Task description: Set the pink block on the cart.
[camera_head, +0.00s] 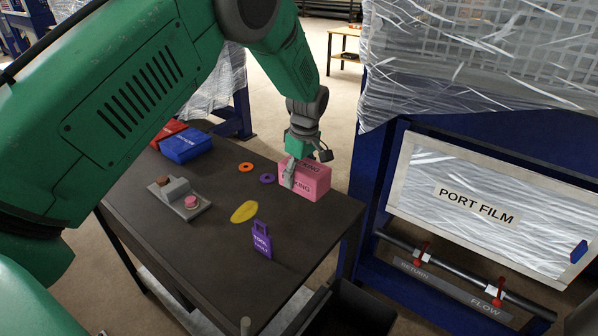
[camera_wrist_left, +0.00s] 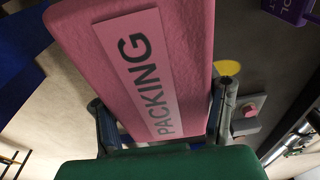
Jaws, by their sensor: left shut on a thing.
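The pink block (camera_head: 312,185) is labelled PACKING and is at the far right corner of the dark cart top (camera_head: 200,250). My left gripper (camera_head: 288,172) is shut on the block, with one finger visible against its near left side. In the left wrist view the pink block (camera_wrist_left: 150,75) fills the middle, between the two fingers of my left gripper (camera_wrist_left: 165,120). The block's underside is hidden, so I cannot tell whether it touches the cart top. My right gripper is not in view.
The cart holds an orange ring (camera_head: 246,167), a purple ring (camera_head: 267,178), a yellow disc (camera_head: 244,211), a purple tag (camera_head: 262,240), a grey switch box (camera_head: 178,197) and a blue bin (camera_head: 186,146). A blue rack with a PORT FILM panel (camera_head: 480,205) stands close on the right.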

